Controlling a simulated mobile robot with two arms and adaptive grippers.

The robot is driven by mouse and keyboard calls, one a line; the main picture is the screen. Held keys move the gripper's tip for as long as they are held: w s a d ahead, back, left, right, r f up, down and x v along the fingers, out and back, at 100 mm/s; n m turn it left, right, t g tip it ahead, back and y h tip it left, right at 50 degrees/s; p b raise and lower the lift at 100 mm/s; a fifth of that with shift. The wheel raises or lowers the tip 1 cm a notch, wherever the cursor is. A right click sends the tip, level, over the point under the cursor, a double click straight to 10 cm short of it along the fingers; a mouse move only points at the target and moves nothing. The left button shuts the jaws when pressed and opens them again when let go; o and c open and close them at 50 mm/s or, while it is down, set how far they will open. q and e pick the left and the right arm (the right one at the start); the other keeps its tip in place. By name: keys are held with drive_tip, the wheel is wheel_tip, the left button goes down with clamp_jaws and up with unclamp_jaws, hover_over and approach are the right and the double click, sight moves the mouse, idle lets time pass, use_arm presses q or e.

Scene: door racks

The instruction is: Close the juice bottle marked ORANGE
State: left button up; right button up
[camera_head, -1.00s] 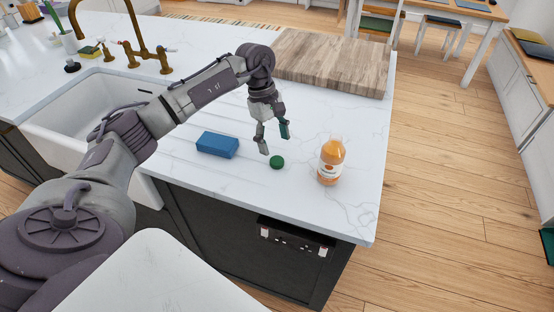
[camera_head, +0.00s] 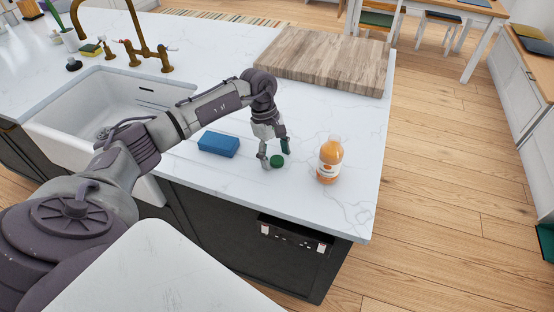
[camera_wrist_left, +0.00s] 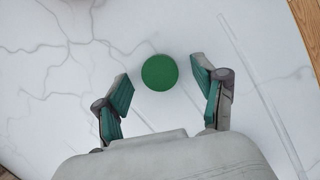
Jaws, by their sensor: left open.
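The orange juice bottle (camera_head: 330,162) stands upright on the white counter, with its neck uncapped as far as I can see. A round green cap (camera_head: 277,161) lies on the counter to the left of the bottle. My left gripper (camera_head: 274,158) is open and low over the counter, with its fingers on either side of the cap. In the left wrist view the green cap (camera_wrist_left: 159,72) lies just beyond and between the two open fingertips (camera_wrist_left: 160,85). I cannot tell whether the fingers touch it. My right gripper is not in view.
A wooden board (camera_head: 326,61) lies behind. The sink (camera_head: 100,105) and brass tap are at the left. The counter's right edge is close beyond the bottle.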

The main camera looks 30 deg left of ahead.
sight(275, 158)
use_arm(q)
drive_tip(key=c, duration=0.8)
drive_tip(key=shift+r+b, duration=1.45)
drive_tip(key=shift+r, duration=3.6)
